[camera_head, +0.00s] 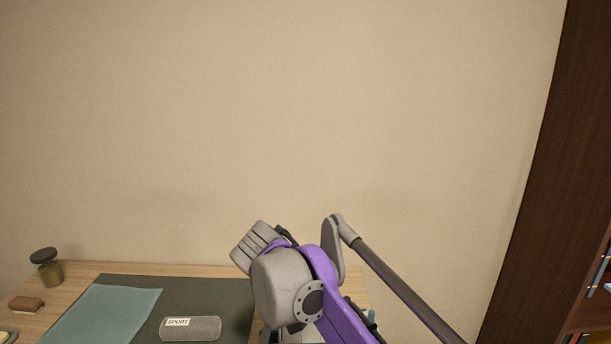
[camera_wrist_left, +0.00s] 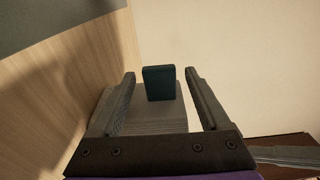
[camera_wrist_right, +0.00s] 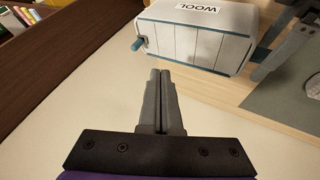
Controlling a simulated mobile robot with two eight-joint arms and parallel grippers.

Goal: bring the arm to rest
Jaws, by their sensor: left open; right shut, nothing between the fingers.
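My right arm (camera_head: 322,285), purple and grey, comes in from the lower right in the head view, bent in front of the table's right part; its fingers cannot be made out there. In the right wrist view my right gripper (camera_wrist_right: 158,72) is shut and empty, its tips below a white box labelled WOOL (camera_wrist_right: 197,45).
The wooden table (camera_head: 215,270) carries a dark mat (camera_head: 225,297), a teal cloth (camera_head: 105,312), a grey SPORT case (camera_head: 205,328), a jar (camera_head: 48,272) and a brown block (camera_head: 27,304). A dark bookcase (camera_head: 545,190) stands right. The wall behind is bare.

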